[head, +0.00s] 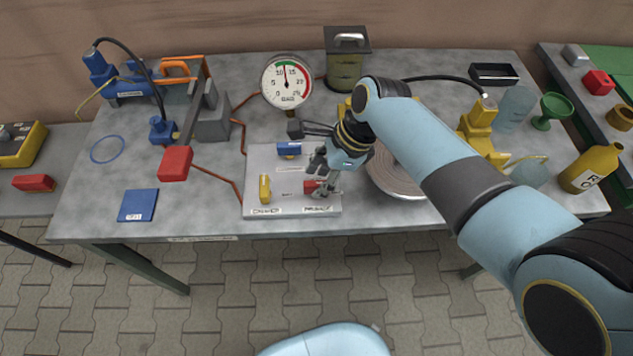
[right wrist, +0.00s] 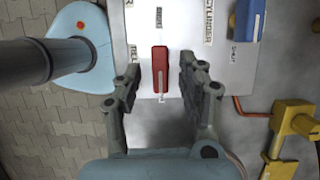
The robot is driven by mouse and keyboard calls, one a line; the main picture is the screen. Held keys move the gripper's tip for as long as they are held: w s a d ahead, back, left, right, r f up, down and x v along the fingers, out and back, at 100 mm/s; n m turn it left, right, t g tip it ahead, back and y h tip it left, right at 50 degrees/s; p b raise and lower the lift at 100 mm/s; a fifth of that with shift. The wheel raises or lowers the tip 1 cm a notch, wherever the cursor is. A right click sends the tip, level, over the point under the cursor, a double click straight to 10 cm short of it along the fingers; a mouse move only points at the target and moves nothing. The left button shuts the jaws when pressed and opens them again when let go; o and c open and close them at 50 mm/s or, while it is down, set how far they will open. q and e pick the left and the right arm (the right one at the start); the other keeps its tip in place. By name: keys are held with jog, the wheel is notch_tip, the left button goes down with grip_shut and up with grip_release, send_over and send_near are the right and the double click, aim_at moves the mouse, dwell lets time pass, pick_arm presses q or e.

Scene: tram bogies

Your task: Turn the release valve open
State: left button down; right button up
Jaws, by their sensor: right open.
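A pale valve panel (head: 290,204) lies on the grey table with a yellow, a blue and a red lever. The red lever (head: 311,187) is at its near right corner, by a label that looks like "RELEASE"; in the right wrist view the red lever (right wrist: 160,68) has a white stripe and a "SHUT" label beyond it. My right gripper (head: 324,174) is open over this lever. In the right wrist view its fingers (right wrist: 160,78) stand on either side of the lever, with visible gaps. The lever is partly hidden in the head view.
The blue lever (head: 289,149) and yellow lever (head: 265,188) share the panel. A pressure gauge (head: 286,83) stands behind it. A round metal disc (head: 396,184) lies right of it. A red block on a grey bar (head: 175,164) juts out at left. Table is clear around a blue pad (head: 138,205).

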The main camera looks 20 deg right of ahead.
jog(key=shift+x, duration=1.1)
grip_shut()
